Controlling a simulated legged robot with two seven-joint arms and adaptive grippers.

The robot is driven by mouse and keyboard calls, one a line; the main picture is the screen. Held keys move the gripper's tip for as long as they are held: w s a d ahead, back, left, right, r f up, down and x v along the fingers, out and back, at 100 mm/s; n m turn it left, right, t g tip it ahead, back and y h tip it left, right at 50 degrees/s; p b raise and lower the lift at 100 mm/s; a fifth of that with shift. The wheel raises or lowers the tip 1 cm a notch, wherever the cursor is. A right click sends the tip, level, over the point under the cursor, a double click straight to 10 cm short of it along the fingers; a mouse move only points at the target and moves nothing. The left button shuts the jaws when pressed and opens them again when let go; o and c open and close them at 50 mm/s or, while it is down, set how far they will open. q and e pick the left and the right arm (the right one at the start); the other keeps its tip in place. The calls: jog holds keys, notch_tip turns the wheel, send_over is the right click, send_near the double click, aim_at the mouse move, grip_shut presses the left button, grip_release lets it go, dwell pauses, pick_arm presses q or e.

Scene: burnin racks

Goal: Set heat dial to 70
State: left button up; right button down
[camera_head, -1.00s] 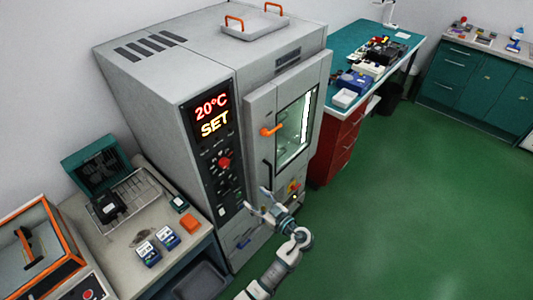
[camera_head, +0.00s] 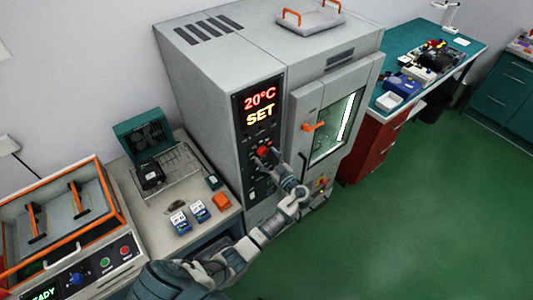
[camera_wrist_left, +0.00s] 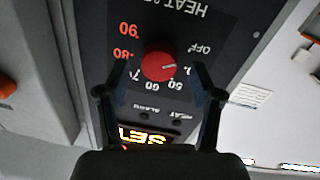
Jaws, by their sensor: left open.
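The red heat dial (camera_wrist_left: 158,66) is on the black control panel (camera_wrist_left: 95,30) of the grey chamber (camera_head: 205,80). In the wrist view its white mark points right, near OFF and a partly hidden label. The labels 60, 80 and 90 show around it; 70 is partly covered by a finger. My left gripper (camera_wrist_left: 159,78) is open, with a finger on either side of the dial and a gap to each. In the head view the dial (camera_head: 263,151) shows beside my left gripper (camera_head: 268,158). The display (camera_head: 260,105) reads 20°C and SET. My right gripper is not in view.
The chamber door has an orange handle (camera_head: 314,127) right of the panel. A side table (camera_head: 150,200) with a green case (camera_head: 145,137) and small devices stands left of it. A green-topped bench (camera_head: 420,45) is at the right. The green floor is clear.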

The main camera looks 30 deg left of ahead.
pick_arm(q)
jog(key=shift+w+a+f, duration=0.15)
jog(key=shift+w+a, duration=0.1)
jog(key=shift+a, duration=0.4)
jog(key=shift+d, duration=0.25)
jog(key=shift+c, duration=0.2)
jog(key=shift+d, duration=0.2)
jog(key=c, duration=0.8)
jog(key=shift+r, duration=0.2)
jog(key=c, duration=0.3)
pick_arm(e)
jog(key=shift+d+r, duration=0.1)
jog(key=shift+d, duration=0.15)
pick_arm(q)
jog(key=shift+s+a, duration=0.1)
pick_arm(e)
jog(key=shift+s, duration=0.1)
